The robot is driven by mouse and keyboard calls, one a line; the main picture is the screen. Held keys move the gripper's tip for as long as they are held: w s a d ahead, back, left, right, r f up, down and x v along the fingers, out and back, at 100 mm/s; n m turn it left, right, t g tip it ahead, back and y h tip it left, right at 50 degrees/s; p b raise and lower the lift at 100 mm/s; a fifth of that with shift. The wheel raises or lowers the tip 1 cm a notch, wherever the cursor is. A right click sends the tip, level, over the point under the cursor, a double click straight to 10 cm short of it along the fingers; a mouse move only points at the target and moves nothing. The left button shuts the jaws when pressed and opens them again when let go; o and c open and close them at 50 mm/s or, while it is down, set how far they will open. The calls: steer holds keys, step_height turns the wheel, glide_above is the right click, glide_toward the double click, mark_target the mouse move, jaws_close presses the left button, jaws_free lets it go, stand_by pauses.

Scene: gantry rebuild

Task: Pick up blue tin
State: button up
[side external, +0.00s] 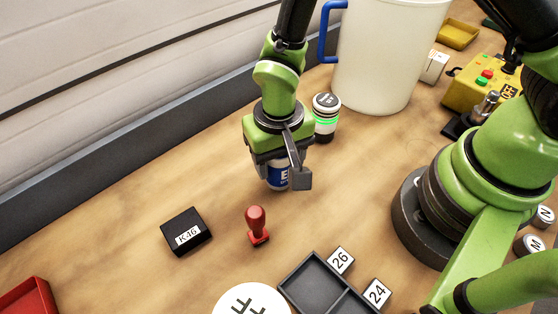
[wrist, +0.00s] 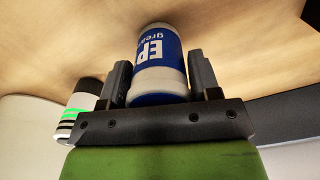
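The blue tin (wrist: 158,60) is a round can with a blue and white label reading "EP" and "grea…", with pale ends. In the wrist view it lies between the two fingers of my gripper (wrist: 160,80), with a finger close on each side. I cannot tell whether both fingers touch it. In the side view my gripper (side external: 283,172) points down around the tin (side external: 276,176); the tin's upper part is hidden by my gripper. Whether the tin rests on the table or is slightly raised is unclear.
A striped black, white and green can (side external: 326,117) stands close behind my gripper, before a white bucket (side external: 385,60). A red stamp (side external: 257,225), a black K-16 box (side external: 186,231) and a dark divided tray (side external: 313,281) are nearer the front. Bare table lies left of the tin.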

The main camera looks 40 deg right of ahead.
steer(key=c, duration=0.5)
steer(key=shift+r, duration=0.1)
